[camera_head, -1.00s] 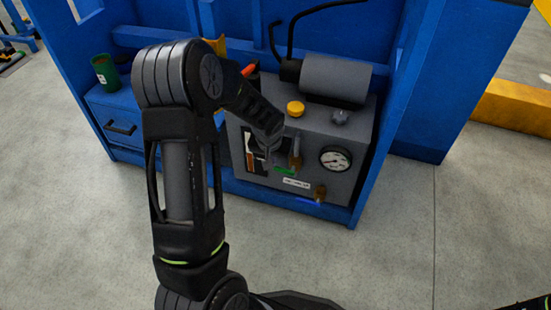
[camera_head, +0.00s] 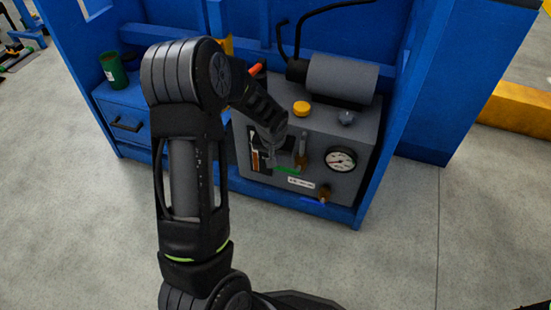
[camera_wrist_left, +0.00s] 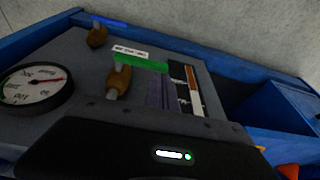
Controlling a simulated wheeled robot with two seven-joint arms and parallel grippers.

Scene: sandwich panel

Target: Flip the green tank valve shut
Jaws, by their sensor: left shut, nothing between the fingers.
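The green valve handle (camera_head: 287,170) is on the front of the grey tank panel (camera_head: 345,125), low and left of the gauge. It points left from its brass valve body (camera_head: 301,162) and looks roughly level. In the left wrist view the green handle (camera_wrist_left: 142,63) is a bar beside the brass body (camera_wrist_left: 118,83). My left gripper (camera_head: 269,157) is shut and empty, in front of the panel just left of the green handle. I cannot tell whether it touches the handle. In the left wrist view the fingers (camera_wrist_left: 163,94) are dark and hard to make out. My right gripper is out of view.
A valve with a blue handle (camera_head: 312,201) sits below right of the green one. The round gauge (camera_head: 341,159) is to the right. A yellow knob (camera_head: 302,108) and a grey cylinder (camera_head: 342,80) are on top. Blue cabinet walls (camera_head: 388,120) enclose the panel.

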